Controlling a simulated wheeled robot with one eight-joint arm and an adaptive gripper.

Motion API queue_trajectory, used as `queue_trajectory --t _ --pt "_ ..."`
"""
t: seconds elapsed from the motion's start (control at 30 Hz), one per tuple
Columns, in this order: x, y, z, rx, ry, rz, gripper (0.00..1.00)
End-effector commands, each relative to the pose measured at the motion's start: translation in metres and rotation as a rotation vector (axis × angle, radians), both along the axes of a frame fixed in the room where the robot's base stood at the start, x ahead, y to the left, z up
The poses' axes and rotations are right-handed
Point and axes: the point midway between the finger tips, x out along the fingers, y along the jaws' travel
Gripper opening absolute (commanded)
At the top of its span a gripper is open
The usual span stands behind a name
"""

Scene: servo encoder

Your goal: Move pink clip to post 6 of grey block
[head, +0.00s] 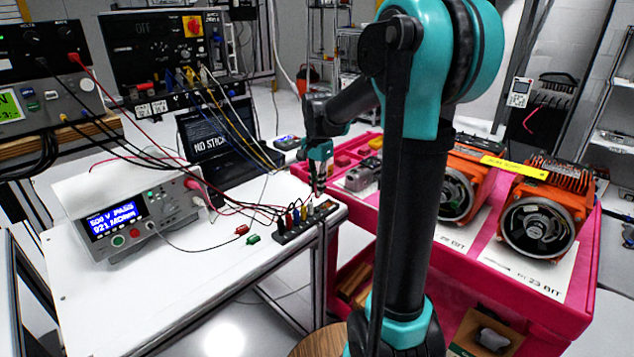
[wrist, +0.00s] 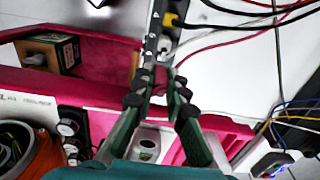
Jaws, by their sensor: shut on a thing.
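The grey block (head: 300,232) lies near the right edge of the white table, with several coloured clips and leads on it. Its dark strip also shows at the top of the wrist view (wrist: 152,42), with a yellow clip (wrist: 169,20) on its side. My gripper (head: 318,190) points down just over the block's right end. In the wrist view, the fingertips (wrist: 161,72) are close together by that end. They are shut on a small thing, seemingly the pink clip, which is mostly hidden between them. Whether it touches a post cannot be told.
A tester (head: 130,220) stands at left. Leads cross behind the block. A pink cart (head: 540,310) with orange motors (head: 540,220) stands at right, beyond a gap.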

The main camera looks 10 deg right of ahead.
Motion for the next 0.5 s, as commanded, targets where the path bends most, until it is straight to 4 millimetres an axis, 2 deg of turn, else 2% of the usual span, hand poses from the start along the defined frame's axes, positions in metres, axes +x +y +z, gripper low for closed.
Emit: queue_trajectory --t 0.5 --pt "0.001 0.0 -0.033 0.0 0.0 0.0 0.0"
